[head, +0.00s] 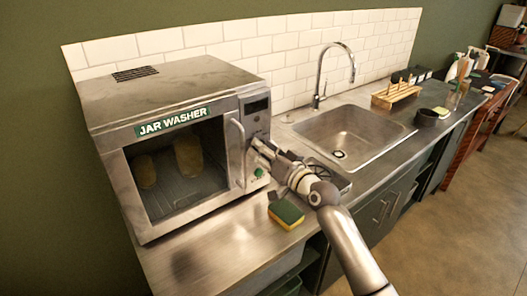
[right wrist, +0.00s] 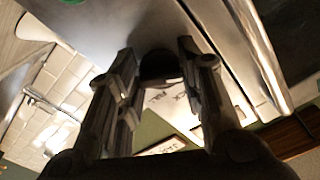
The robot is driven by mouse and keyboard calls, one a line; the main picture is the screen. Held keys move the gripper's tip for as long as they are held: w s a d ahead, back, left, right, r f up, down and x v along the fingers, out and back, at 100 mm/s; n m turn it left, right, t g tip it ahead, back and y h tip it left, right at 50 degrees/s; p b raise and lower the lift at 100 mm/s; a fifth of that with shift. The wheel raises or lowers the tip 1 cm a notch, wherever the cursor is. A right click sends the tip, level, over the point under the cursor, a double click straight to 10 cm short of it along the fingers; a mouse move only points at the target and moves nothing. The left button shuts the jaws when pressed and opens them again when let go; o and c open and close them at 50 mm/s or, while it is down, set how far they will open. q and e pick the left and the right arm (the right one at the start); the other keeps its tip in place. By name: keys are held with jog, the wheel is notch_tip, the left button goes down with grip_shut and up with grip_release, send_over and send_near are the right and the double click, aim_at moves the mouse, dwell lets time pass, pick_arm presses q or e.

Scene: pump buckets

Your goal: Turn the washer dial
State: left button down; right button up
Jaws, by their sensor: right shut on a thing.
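The jar washer (head: 165,85), a grey metal box with a glass door and a "JAR WASHER" label, stands on the counter at the left of the head view. My right gripper (head: 264,150) is at its control panel, right of the door handle (head: 238,153), and hides the dial there. In the right wrist view, the dark round dial (right wrist: 160,68) sits between the two fingers of the right gripper (right wrist: 158,62), which is shut on it. A green button (head: 259,172) shows just below the gripper. My left gripper is not in view.
A sink (head: 352,133) with a tall faucet (head: 320,78) is to the right. A wooden rack (head: 396,93) stands beyond it. Two jar-like shapes (head: 188,157) show behind the washer door.

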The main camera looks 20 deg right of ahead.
jog(key=shift+c, duration=0.5)
jog(key=m+p, duration=0.5)
jog(key=m, duration=0.6)
jog(key=shift+a+r+m+p, duration=0.1)
jog(key=shift+r+m+p, duration=0.05)
jog(key=shift+m+p, duration=0.2)
jog(key=o, duration=1)
jog(key=shift+o, duration=0.2)
jog(key=shift+s, duration=0.1)
